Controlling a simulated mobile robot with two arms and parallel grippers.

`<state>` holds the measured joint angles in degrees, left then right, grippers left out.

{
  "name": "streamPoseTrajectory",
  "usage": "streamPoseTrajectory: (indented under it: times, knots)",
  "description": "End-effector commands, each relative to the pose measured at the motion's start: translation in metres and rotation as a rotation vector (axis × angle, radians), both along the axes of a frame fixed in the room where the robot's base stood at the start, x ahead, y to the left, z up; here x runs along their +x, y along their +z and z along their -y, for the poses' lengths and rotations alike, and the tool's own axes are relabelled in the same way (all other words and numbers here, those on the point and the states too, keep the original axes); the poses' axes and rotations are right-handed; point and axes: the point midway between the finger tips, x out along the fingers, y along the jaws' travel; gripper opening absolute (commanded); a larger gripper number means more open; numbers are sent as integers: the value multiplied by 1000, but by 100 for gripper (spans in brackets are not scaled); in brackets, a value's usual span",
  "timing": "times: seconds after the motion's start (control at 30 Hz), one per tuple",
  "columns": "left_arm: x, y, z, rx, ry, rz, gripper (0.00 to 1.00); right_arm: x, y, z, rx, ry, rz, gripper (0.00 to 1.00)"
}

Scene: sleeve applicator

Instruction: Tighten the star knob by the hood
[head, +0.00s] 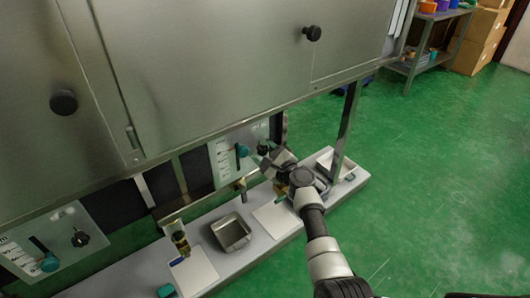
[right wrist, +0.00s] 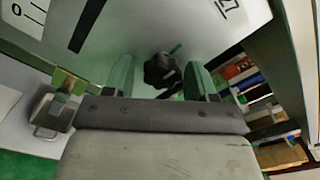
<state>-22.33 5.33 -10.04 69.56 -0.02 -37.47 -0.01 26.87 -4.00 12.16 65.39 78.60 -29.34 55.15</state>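A black star knob (right wrist: 163,70) sits on a pale panel (right wrist: 150,25) in the right wrist view. In the head view the same panel (head: 226,158) is under the steel hood (head: 210,60), and the knob (head: 263,147) shows just beyond my right gripper (head: 273,159). In the right wrist view my right gripper's two fingers stand apart, one on each side of the knob, with visible gaps. I cannot tell how far the fingertips are from the panel. My left gripper is not in view.
A teal-knobbed lever (head: 242,151) is left of the knob. A metal tray (head: 231,232) and white pads (head: 195,270) lie on the grey bench below. Open green floor (head: 450,180) is at right.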

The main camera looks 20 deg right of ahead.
Motion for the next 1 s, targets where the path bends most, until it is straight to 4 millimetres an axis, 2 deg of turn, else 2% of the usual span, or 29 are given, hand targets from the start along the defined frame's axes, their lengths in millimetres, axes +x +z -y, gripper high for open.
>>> streamPoseTrajectory:
  times: [0.3,0.43,0.57,0.7,0.9,1.0]
  knots:
    - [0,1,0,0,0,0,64,0,2,0,-2,0,4,64]
    - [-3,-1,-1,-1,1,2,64,-8,2,4,-2,-2,3,64]
    - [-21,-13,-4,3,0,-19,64,-28,3,11,-5,-2,2,64]
    - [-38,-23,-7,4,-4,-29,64,-57,3,21,-5,-2,2,64]
    - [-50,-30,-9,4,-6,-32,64,-88,1,32,-2,-2,2,64]
    - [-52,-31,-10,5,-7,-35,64,-97,1,36,-2,-2,2,64]
